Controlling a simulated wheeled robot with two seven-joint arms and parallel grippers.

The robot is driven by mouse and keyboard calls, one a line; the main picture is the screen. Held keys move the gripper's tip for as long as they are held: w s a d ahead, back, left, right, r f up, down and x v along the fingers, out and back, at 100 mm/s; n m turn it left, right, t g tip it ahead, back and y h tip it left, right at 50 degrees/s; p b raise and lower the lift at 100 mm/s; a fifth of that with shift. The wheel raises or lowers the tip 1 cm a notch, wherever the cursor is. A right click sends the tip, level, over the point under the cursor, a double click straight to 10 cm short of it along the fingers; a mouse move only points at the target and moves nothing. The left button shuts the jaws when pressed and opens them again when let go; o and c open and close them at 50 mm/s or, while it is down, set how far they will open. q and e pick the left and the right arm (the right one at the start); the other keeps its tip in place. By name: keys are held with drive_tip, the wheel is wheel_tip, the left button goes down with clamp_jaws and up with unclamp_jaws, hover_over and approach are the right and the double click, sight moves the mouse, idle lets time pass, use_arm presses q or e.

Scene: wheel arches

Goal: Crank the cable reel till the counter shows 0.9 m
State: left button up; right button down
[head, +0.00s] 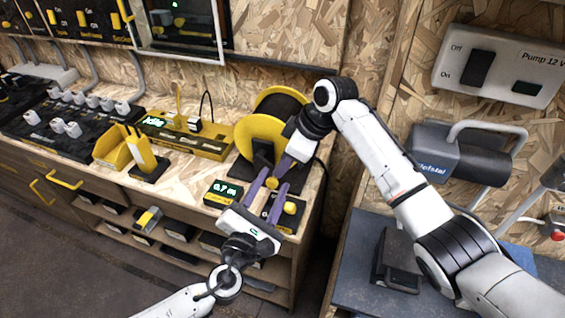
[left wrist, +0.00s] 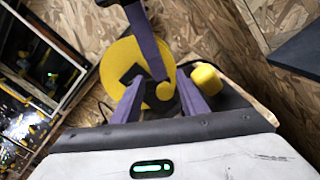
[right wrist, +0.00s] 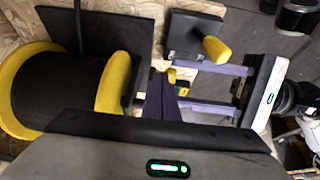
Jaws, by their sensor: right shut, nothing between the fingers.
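The cable reel has a black drum and yellow flanges (head: 257,132); it also shows in the left wrist view (left wrist: 120,62) and right wrist view (right wrist: 112,82). Its counter (head: 222,193) reads what looks like 0.7 m. A small yellow crank knob (head: 271,183) sits in front of the reel. My left gripper (head: 267,190) is open, its purple fingers on either side of the knob (left wrist: 165,92) with gaps visible. My right gripper (head: 281,174) is shut and empty, its fingertips close by the knob, between reel and left gripper in the right wrist view (right wrist: 160,95).
A dark box with a yellow knob (head: 290,208) stands at the bench's front corner, close beside my left fingers.

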use_arm(q)
drive_tip(key=shift+d+f, duration=0.1)
drive_tip(key=shift+f, duration=0.05)
use_arm(e)
drive_tip(key=shift+r, duration=0.1)
use_arm(q)
drive_tip(key=shift+s, duration=0.15)
drive_tip(key=shift+s+f, duration=0.1)
drive_tip(key=shift+s, duration=0.1)
drive_tip(key=v, duration=0.7)
drive_tip(key=s+a+f+m+g+y, duration=0.1)
drive_tip(key=s+a+f+m+g, duration=0.3)
drive_tip(key=s+f+m, duration=0.5)
drive_tip(key=s+a+f+m+g+y, duration=0.2)
drive_tip(key=s+a+f+m+g, duration=0.2)
drive_tip(key=m, duration=1.4)
drive_tip(key=s+a+f, duration=0.3)
drive_tip(key=s+f, duration=0.2)
drive_tip(key=f, duration=0.1)
drive_tip(key=shift+s+g, duration=0.3)
drive_tip(key=shift+s, duration=0.1)
use_arm(e)
drive_tip(key=shift+y, duration=0.4)
